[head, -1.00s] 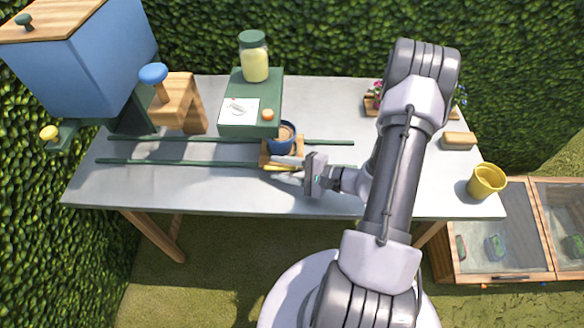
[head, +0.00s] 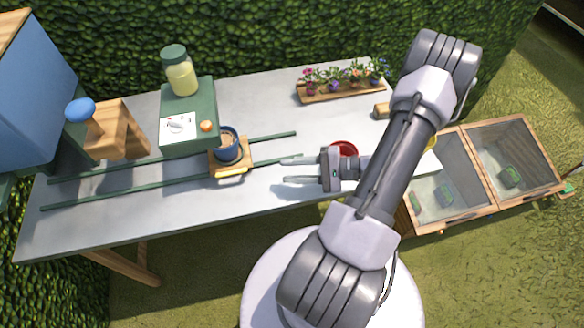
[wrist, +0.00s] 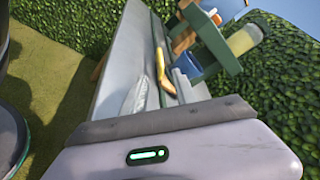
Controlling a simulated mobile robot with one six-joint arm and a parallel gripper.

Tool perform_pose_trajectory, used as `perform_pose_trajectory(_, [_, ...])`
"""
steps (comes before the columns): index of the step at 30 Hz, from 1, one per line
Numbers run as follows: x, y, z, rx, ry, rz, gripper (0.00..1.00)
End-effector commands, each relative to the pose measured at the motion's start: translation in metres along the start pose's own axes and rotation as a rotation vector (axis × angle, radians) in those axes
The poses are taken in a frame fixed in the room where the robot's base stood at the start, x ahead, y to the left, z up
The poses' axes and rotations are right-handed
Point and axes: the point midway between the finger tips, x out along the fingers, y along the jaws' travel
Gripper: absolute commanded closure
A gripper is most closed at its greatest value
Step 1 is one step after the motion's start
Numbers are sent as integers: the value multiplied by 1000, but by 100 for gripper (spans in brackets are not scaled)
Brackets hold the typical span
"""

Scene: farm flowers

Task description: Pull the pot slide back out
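The pot slide (head: 215,170) is a small wooden tray on two green rails (head: 122,195), with a yellow bar handle (head: 232,179) on its front edge. A dark blue pot (head: 231,156) filled with brown soil stands upright on it, just right of the green box. My gripper (head: 283,170) is open and empty, to the right of the slide and apart from the handle. In the wrist view the yellow handle (wrist: 161,66) shows beyond and between my fingers.
The green box (head: 190,137) with a dial and orange button carries a jar (head: 181,78). A wooden press with blue knob (head: 80,110) stands left. A flower planter (head: 345,92) is at the back. A red pot (head: 345,148) is partly hidden behind my gripper. The front tabletop is clear.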

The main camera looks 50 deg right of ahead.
Motion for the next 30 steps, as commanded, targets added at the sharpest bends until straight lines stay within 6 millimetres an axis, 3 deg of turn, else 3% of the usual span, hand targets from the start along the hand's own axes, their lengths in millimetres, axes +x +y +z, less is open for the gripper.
perform_pose_trajectory(11, [5,-7,6,22,-2,40,66])
perform_pose_trajectory(14, [23,-35,31,138,30,241,66])
perform_pose_trajectory(18, [46,-84,70,365,295,552,66])
perform_pose_trajectory(21, [51,-115,86,471,526,612,66])
perform_pose_trajectory(24, [53,-133,93,529,676,597,66])
perform_pose_trajectory(27, [56,-132,90,554,731,582,66])
perform_pose_trajectory(30, [68,-115,79,559,734,582,66])
